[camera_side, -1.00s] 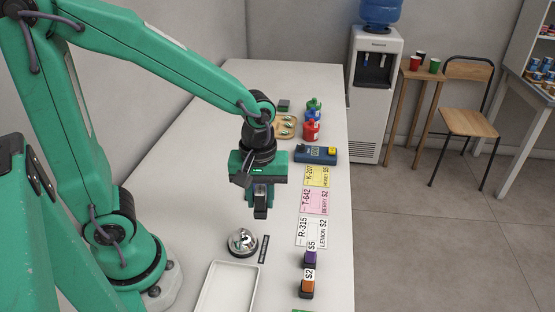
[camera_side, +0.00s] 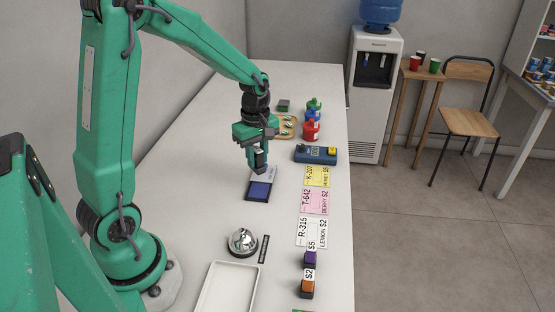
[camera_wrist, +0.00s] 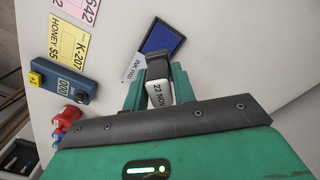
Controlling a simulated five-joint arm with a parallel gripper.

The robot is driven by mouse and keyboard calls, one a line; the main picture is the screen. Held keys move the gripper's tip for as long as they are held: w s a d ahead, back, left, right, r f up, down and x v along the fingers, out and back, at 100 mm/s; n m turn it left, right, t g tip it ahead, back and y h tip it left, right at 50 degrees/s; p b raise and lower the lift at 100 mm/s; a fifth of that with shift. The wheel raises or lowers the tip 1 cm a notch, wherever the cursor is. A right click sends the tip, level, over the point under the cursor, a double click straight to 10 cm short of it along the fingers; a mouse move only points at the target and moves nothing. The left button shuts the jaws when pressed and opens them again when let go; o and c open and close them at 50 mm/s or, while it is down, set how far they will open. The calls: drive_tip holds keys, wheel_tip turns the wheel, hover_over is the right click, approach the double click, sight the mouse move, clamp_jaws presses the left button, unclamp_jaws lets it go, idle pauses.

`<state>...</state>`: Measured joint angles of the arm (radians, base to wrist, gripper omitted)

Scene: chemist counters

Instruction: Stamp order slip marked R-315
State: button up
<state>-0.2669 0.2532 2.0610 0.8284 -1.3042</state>
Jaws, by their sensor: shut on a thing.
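The white order slip R-315 (camera_side: 311,232), reading LEMON $2, lies flat on the counter near its right edge in the side view. My gripper (camera_side: 257,163) is shut on a dark stamp with a white face reading 22 NOV (camera_wrist: 158,93). The gripper is at the far end of the ink pad (camera_side: 259,189), with its blue surface and a white strip marked INK PAD. The pad also shows in the wrist view (camera_wrist: 162,42). The stamp's underside is hidden, so I cannot tell whether it touches anything.
Pink slip T-642 (camera_side: 313,201) and yellow slip K-207 (camera_side: 316,176) lie beyond R-315. A blue counter device (camera_side: 313,155), bottles (camera_side: 312,130), a silver bell (camera_side: 242,241), a white tray (camera_side: 226,288), and purple (camera_side: 310,260) and orange (camera_side: 306,289) blocks stand around.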

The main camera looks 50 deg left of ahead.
sight(258, 173)
drive_tip(key=shift+f, duration=0.2)
drive_tip(key=shift+f, duration=2.8)
drive_tip(key=shift+f, duration=0.6)
idle(0.9)
drive_tip(key=shift+r, duration=0.1)
drive_tip(key=shift+r, duration=3.5)
drive_tip(key=w+d+m, duration=0.2)
drive_tip(key=d+m, duration=0.7)
drive_tip(key=d, duration=1.1)
drive_tip(key=shift+w+f, duration=0.3)
drive_tip(key=shift+f, duration=0.15)
